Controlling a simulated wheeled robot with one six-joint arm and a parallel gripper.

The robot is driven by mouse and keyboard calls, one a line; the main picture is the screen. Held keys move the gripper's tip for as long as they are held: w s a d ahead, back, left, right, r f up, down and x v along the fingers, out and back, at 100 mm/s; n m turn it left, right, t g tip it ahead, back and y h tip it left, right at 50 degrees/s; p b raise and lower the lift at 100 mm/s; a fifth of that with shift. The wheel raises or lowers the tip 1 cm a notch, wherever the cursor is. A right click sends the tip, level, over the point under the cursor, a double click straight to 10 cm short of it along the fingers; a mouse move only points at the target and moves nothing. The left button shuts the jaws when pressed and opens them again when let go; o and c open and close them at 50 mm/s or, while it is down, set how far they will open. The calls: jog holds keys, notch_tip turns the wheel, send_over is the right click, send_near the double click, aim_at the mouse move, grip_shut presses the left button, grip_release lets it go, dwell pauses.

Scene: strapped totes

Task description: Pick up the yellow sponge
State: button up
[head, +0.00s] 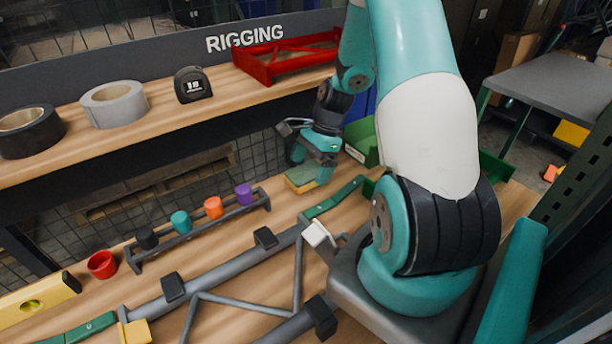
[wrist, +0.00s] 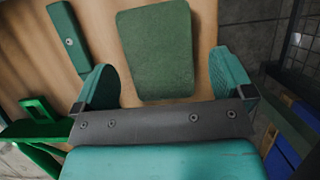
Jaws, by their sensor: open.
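The yellow sponge (head: 301,186) lies on the wooden bench below my gripper (head: 310,168), its yellow side and green top both showing in the head view. In the wrist view only its green top (wrist: 158,50) shows, lying flat. My gripper (wrist: 164,82) is open in the wrist view, one teal finger on each side of the sponge's near end. The fingers look apart from the sponge, and nothing is held. The height of the fingers over it is hard to tell.
A green bar (head: 334,197) lies close beside the sponge. A rack with coloured cylinders (head: 213,207) stands to the left, and a green bin (head: 362,143) behind right. The shelf (head: 150,120) above carries tape rolls and a red tray (head: 285,58).

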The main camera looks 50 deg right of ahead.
aim_at(308, 171)
jog(key=shift+x, duration=1.15)
jog(key=c, duration=1.1)
jog(key=shift+o, duration=0.2)
notch_tip(308, 171, up, 20)
jog(key=p, duration=0.1)
